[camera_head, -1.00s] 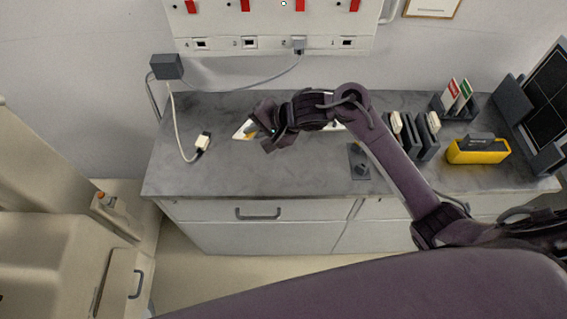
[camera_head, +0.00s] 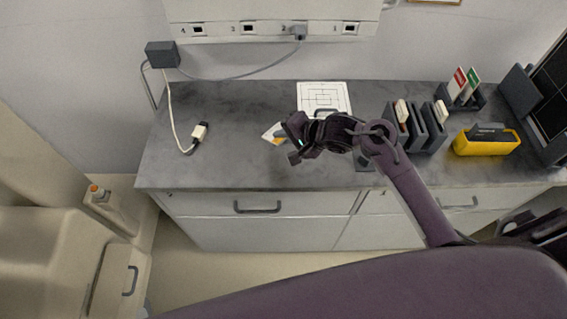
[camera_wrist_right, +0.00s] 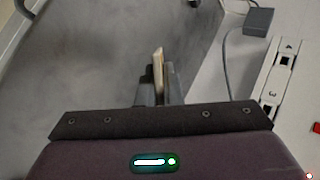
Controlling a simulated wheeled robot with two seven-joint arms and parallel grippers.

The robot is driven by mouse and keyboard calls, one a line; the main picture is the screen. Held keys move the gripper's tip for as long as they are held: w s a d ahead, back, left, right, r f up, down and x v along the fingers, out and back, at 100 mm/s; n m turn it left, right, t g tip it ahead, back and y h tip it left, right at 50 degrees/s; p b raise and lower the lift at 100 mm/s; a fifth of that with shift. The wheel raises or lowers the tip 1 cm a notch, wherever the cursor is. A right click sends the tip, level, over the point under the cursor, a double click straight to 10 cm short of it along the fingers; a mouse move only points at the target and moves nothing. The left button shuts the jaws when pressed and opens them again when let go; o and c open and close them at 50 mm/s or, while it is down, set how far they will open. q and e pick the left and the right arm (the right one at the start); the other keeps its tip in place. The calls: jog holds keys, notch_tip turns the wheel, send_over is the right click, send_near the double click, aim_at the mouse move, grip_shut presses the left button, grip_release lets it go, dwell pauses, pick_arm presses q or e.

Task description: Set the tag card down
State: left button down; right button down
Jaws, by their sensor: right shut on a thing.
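The tag card (camera_head: 271,132), white with a yellow-orange part, shows at the tip of my right gripper (camera_head: 285,141) in the head view. In the right wrist view the card (camera_wrist_right: 158,63) is seen nearly edge-on between the fingers. My right gripper (camera_wrist_right: 158,92) is shut on it. The card is over the grey counter (camera_head: 225,140); I cannot tell how high above it. The gripper hides part of the card. My left gripper is not in view.
A white board with a grid (camera_head: 323,96) lies behind my right wrist. A cable with a white plug (camera_head: 199,131) lies left. Dark slotted holders (camera_head: 427,137), a rack with red and green cards (camera_head: 465,98) and a yellow case (camera_head: 486,142) stand right. The counter's left part is mostly clear.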

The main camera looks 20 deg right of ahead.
notch_tip(320, 180, down, 4)
jog(key=b, duration=0.3)
jog(key=shift+r+b, duration=0.15)
jog(key=shift+b, duration=0.2)
jog(key=shift+f+b, duration=0.35)
jog(key=shift+f, duration=0.8)
jog(key=c, duration=1.8)
grip_release()
jog(key=shift+o, duration=0.2)
jog(key=p+v, duration=0.8)
jog(key=p, duration=0.2)
